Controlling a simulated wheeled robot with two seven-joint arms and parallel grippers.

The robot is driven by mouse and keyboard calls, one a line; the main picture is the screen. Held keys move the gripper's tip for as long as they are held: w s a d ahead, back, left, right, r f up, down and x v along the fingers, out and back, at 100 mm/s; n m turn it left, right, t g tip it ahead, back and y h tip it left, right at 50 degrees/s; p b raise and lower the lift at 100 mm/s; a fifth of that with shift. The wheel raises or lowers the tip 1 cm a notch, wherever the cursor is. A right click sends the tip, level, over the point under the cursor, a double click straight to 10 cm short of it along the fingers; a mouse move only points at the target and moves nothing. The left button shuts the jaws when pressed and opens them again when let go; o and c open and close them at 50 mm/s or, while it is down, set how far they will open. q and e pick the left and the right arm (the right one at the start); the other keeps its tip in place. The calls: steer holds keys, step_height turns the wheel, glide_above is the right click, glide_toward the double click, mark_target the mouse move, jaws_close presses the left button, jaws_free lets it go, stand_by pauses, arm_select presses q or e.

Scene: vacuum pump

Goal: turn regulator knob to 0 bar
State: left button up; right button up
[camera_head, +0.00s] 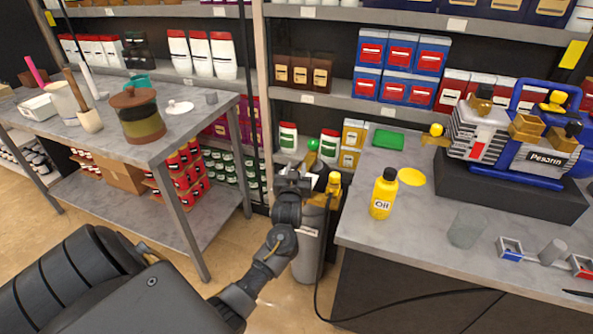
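A grey gas cylinder (308,258) stands on the floor between the two tables. A yellow regulator part (331,188) sits at its top, and a green knob-like piece (313,145) shows just above. My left gripper (299,176) is at the cylinder's top, just left of the yellow part. It hides much of the fitting. I cannot tell whether its fingers touch the knob or how far apart they are. The pressure reading is not legible. The blue and silver pump (540,157) marked Pesarin stands on the right table. My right gripper is not in view.
The right table (408,243) holds a yellow oil bottle (383,193), a yellow disc (411,177), a green tray (388,139) and a clear cup (467,229). A black hose (318,285) runs down beside the cylinder. The left table (188,138) and stocked shelves flank the cylinder.

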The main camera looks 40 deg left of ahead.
arm_select(q)
steer(key=o, duration=0.4)
steer(key=v, duration=1)
steer(key=shift+s+d+b, duration=0.2)
steer(key=shift+s+b, duration=0.1)
steer(key=shift+b, duration=0.15)
